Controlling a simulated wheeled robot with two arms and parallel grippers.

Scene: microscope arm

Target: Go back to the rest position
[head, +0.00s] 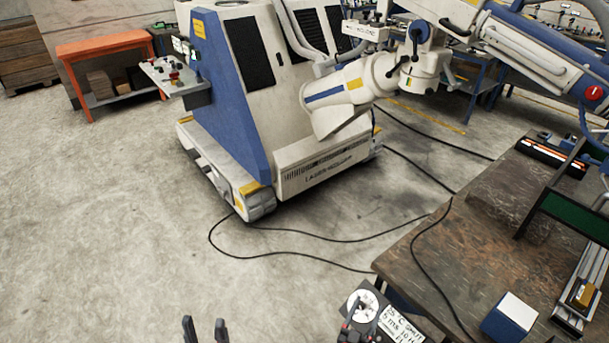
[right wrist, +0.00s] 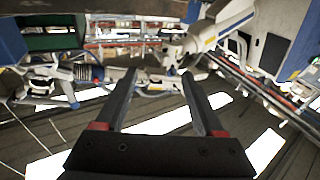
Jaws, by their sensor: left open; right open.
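My left gripper (head: 204,328) shows at the bottom edge of the head view, its two dark fingers apart with only bare floor behind them. My right gripper (head: 361,322) shows at the bottom of the head view, right of the left one, with red parts on its fingers. In the right wrist view its two long dark fingers (right wrist: 157,80) stand apart with nothing between them. Both grippers are open and empty. The rest of both arms is largely out of view.
A white and blue machine (head: 325,170) with a large jointed arm (head: 410,65) stands ahead. A worn workbench (head: 460,265) is at right, with a blue and white box (head: 509,318). Black cables (head: 300,239) cross the floor. Open concrete floor (head: 100,220) lies at left, near an orange table (head: 105,42).

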